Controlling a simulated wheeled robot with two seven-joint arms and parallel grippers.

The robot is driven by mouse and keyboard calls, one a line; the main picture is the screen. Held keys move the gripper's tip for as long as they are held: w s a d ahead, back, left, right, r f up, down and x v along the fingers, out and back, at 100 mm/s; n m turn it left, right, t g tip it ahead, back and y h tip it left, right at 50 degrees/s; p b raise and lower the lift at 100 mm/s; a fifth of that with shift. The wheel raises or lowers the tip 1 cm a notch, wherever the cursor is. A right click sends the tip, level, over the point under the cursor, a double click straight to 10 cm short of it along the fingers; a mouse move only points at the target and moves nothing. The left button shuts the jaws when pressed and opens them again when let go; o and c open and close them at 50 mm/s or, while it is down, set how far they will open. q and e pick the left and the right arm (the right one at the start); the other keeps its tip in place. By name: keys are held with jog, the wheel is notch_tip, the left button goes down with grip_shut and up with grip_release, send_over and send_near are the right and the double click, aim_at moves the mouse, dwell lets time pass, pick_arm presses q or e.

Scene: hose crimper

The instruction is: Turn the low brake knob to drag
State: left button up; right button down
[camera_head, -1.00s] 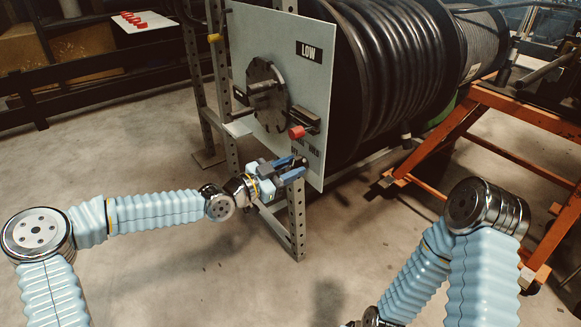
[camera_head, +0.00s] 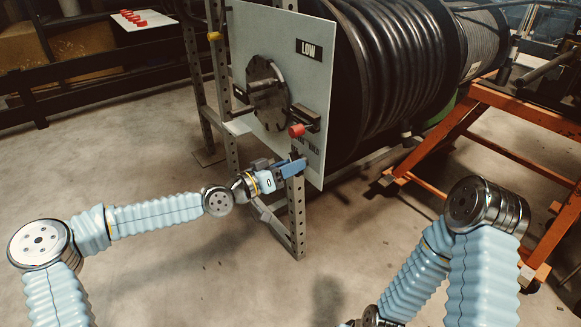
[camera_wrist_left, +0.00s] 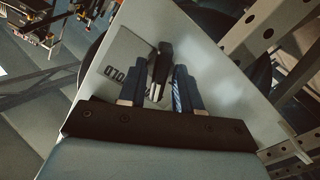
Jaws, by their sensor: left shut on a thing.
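The low brake knob is a dark bar-shaped handle, seen in the left wrist view (camera_wrist_left: 160,65) between my two blue fingers. It sits on the pale panel (camera_head: 262,30) marked LOW, near the panel's lower edge. My left gripper (camera_head: 291,168) reaches it from the left and is shut on the knob; it also shows in the left wrist view (camera_wrist_left: 161,78), one finger on each side. In the head view the fingers hide the knob. A label ending in "OLD" (camera_wrist_left: 115,73) shows beside the knob; the knob's exact setting is hard to read. My right gripper is out of view.
Above the knob are a red-tipped lever (camera_head: 297,130) and a dark round hub (camera_head: 266,92). A perforated steel post (camera_head: 296,220) stands below the panel. A black hose reel (camera_head: 385,60) lies behind it, and an orange frame (camera_head: 520,118) stands to the right.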

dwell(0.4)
pick_arm(q)
jog(key=o, duration=0.7)
jog(key=p+v, duration=0.1)
jog(key=v, duration=1.3)
jog(key=shift+d, duration=0.1)
